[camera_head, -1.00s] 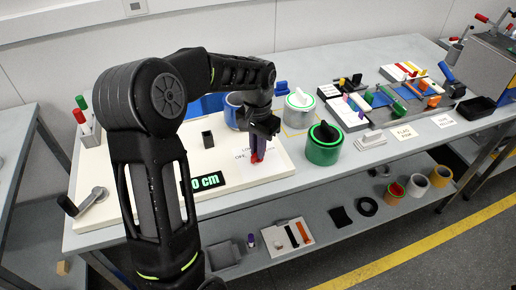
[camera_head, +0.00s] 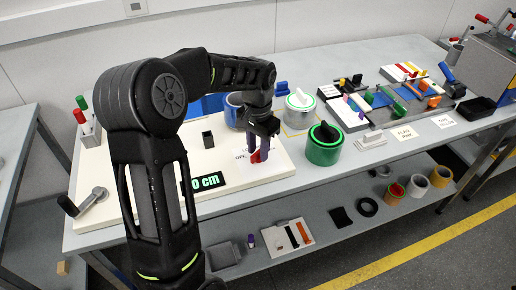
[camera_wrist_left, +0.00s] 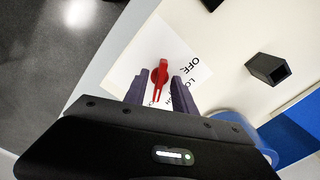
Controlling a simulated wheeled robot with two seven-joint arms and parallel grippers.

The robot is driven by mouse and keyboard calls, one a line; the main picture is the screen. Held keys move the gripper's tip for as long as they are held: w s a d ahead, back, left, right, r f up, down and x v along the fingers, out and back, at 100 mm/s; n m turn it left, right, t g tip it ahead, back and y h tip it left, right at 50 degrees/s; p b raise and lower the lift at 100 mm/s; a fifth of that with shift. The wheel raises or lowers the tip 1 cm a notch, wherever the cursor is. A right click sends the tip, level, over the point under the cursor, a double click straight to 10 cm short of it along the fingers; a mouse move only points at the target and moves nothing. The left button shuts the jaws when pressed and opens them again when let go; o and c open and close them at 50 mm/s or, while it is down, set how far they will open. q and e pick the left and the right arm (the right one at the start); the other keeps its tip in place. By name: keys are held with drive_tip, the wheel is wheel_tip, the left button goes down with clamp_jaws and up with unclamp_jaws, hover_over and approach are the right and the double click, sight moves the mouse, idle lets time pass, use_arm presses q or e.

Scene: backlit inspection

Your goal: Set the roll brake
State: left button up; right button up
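The roll brake is a small red lever (camera_head: 256,157) on a white panel near the front edge of the white board (camera_head: 225,172). It also shows in the left wrist view as a red lever (camera_wrist_left: 158,76), beside printed words that read "OFF" and, partly hidden, "LO...". My left gripper (camera_head: 259,156) points down over the lever. In the left wrist view its two dark fingers (camera_wrist_left: 160,90) stand apart, one on each side of the lever, with visible gaps. Whether the fingertips reach down beside it is hard to tell. My right gripper is not in view.
A dark hollow block (camera_head: 208,139) and a green-digit display (camera_head: 205,181) are on the board. A crank (camera_head: 91,199) is at its left. A blue-rimmed can (camera_head: 234,110) stands behind the gripper and a green can (camera_head: 324,144) to its right.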

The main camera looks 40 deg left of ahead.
sight(258, 152)
use_arm(q)
drive_tip(key=shift+r, duration=0.1)
wheel_tip(258, 152, up, 8)
drive_tip(key=shift+f+b, duration=0.15)
drive_tip(key=shift+b, duration=0.25)
drive_tip(key=shift+f, duration=0.1)
idle(0.5)
